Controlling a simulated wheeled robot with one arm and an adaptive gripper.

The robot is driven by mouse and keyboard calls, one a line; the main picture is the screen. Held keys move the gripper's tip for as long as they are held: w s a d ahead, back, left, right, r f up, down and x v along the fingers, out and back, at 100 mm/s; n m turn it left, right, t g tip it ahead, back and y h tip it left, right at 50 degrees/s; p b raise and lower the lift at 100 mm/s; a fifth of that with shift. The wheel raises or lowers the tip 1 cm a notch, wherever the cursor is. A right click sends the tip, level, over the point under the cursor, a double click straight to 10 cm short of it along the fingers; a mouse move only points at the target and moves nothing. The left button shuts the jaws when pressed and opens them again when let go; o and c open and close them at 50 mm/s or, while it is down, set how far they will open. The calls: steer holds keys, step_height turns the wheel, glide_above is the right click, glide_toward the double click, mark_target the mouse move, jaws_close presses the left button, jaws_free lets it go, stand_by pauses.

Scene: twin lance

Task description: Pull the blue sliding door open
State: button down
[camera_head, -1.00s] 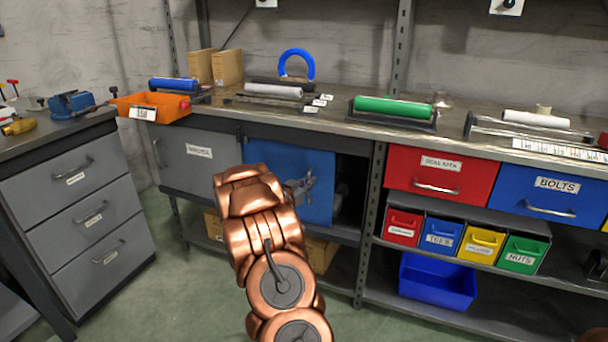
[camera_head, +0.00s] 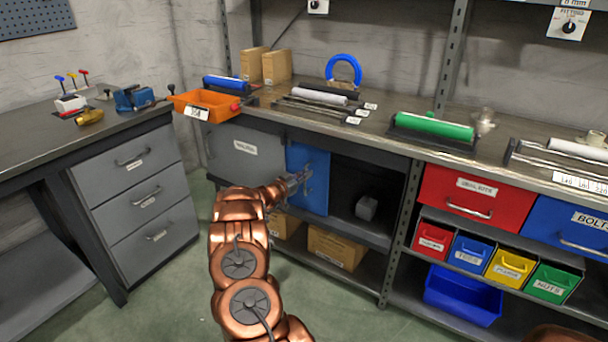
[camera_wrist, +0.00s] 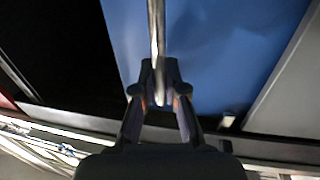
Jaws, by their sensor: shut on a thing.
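The blue sliding door (camera_head: 316,182) is partly behind the grey sliding door (camera_head: 235,148) in the head view. An open, dark cupboard space shows to its right, with a small grey block (camera_head: 366,207) inside. My gripper (camera_head: 303,179) is at the blue door's handle. In the wrist view my gripper (camera_wrist: 158,100) is shut on the metal handle bar (camera_wrist: 157,40), which stands in front of the blue door (camera_wrist: 215,50). The dark opening fills the left of that view.
A bench top with rollers (camera_head: 432,127) and an orange bin (camera_head: 205,104) lies above the doors. A grey drawer cabinet (camera_head: 140,190) stands at left. Red (camera_head: 460,190) and blue drawers are at right. Cardboard boxes (camera_head: 337,247) lie on the shelf below.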

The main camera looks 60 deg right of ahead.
steer(key=shift+w+r, duration=0.1)
steer(key=shift+w, duration=0.75)
steer(key=c, duration=1.2)
jaws_free()
steer(key=v, duration=1.2)
steer(key=shift+w, duration=0.1)
steer(key=shift+w, duration=0.1)
